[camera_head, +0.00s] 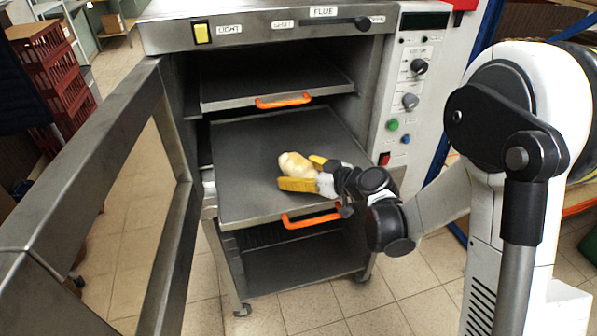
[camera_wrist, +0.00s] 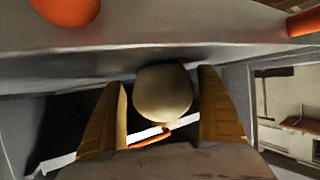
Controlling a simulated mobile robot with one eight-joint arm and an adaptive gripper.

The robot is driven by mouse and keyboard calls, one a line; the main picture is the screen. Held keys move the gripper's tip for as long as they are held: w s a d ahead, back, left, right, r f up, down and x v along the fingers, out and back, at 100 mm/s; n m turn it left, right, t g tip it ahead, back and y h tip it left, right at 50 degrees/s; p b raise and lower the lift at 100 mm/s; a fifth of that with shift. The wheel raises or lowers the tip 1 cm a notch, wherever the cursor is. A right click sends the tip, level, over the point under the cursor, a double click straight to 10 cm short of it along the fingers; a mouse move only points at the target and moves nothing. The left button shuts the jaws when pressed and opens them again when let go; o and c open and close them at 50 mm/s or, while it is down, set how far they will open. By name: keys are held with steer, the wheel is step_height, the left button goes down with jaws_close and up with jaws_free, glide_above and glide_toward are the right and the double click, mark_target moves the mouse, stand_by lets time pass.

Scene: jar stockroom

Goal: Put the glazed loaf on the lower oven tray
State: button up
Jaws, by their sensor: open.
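The glazed loaf (camera_head: 297,166) is pale yellow and rounded, and shows over the lower oven tray (camera_head: 242,190), which is pulled out through the open oven front. My gripper (camera_head: 297,173) is open, with its yellow fingers on either side of the loaf. In the wrist view the loaf (camera_wrist: 163,92) sits between the spread fingers of the gripper (camera_wrist: 163,80), with dark gaps on both sides. Whether the loaf's underside rests on the tray I cannot tell; the near finger hides part of it.
The upper oven tray (camera_head: 275,90) with an orange handle (camera_head: 283,101) is above the lower one. The lower tray's orange handle (camera_head: 311,219) is at its front edge. The open oven door (camera_head: 95,150) stands at the left, and the control panel (camera_head: 408,90) at the right.

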steer(key=shift+r+p, duration=0.25)
steer(key=shift+p, duration=0.05)
steer(key=p+v, duration=0.2)
steer(key=v, duration=1)
steer(key=shift+p, duration=0.3)
steer(key=shift+s+r, duration=0.1)
steer(key=shift+s, duration=0.1)
steer(key=s+d+r+m+h, duration=0.2)
steer(key=s+d+m+h, duration=0.1)
steer(key=s, duration=0.3)
steer(key=s+d+r+m+g+h, duration=0.1)
steer(key=s+d+m+h, duration=0.2)
steer(key=s, duration=0.4)
steer(key=s+d+r+m+g+h, duration=0.1)
steer(key=s+d+r+m+h, duration=0.1)
steer(key=s, duration=0.4)
steer(key=shift+s+d+r+m+h, duration=0.3)
steer(key=shift+d+m+h, duration=0.4)
steer(key=shift+d, duration=0.65)
